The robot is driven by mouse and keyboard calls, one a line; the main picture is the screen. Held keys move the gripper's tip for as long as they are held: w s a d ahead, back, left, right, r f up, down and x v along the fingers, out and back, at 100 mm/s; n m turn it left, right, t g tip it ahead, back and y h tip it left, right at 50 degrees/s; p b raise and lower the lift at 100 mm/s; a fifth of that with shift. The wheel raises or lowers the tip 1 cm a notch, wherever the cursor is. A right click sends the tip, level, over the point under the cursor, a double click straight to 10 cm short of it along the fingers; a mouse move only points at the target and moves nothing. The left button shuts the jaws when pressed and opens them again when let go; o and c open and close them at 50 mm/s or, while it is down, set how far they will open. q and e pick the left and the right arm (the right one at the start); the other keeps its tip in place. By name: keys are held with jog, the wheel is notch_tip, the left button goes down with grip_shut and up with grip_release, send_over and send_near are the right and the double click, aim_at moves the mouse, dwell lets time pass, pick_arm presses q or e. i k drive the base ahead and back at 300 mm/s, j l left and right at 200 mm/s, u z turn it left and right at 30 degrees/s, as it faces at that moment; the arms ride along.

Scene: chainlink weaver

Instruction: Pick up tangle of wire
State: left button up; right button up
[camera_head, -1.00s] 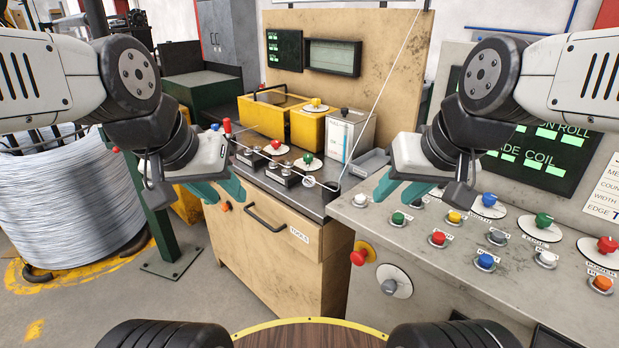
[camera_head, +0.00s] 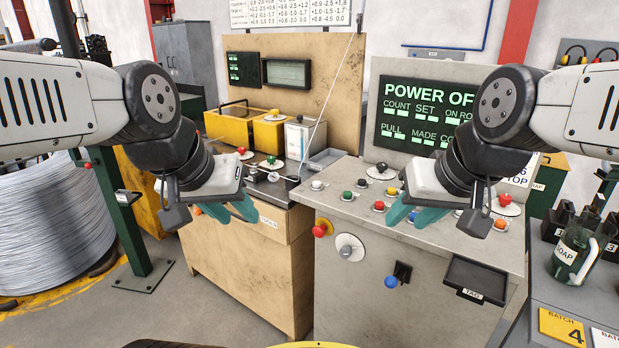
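I cannot make out a tangle of wire in this view. A large coil of grey wire (camera_head: 40,225) stands on the floor at the far left, partly hidden behind my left arm. A thin single wire (camera_head: 325,95) runs down from the top of the tan backboard to the workbench. My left gripper (camera_head: 229,210) hangs in front of the workbench, its teal fingers apart and nothing seen between them. My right gripper (camera_head: 414,216) hangs in front of the control console, its teal fingers also apart and empty.
The tan workbench (camera_head: 245,265) carries yellow boxes (camera_head: 229,125). The grey console (camera_head: 400,290) has coloured knobs and a small black tray (camera_head: 475,279). At the right, a table (camera_head: 555,300) holds a soap bottle (camera_head: 573,255). A green post (camera_head: 122,220) stands at the left. Floor shows between coil and workbench.

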aim_at(270, 175)
jog(key=i+j+z, duration=0.1)
jog(key=z, duration=1.9)
jog(key=k+j, duration=0.1)
jog(key=j, duration=0.3)
jog(key=k+j, duration=0.1)
jog(key=j, duration=0.3)
jog(key=k+j+z, duration=0.1)
jog(key=j, duration=0.3)
jog(key=k+j, duration=0.15)
jog(key=j, duration=0.25)
jog(key=k+j+z, duration=0.1)
jog(key=j, duration=0.3)
jog(key=k+j, duration=0.15)
jog(key=j, duration=0.25)
jog(key=k+j, duration=0.15)
jog(key=j, duration=0.25)
jog(key=k+j, duration=0.1)
jog(key=j, duration=0.35)
jog(key=k+j, duration=0.15)
jog(key=j, duration=0.25)
jog(key=k+j, duration=0.1)
jog(key=j, duration=0.3)
jog(key=k+j, duration=0.15)
jog(key=j, duration=0.25)
jog(key=k+j, duration=0.1)
jog(key=j, duration=0.35)
jog(key=k+j, duration=0.15)
jog(key=j, duration=0.25)
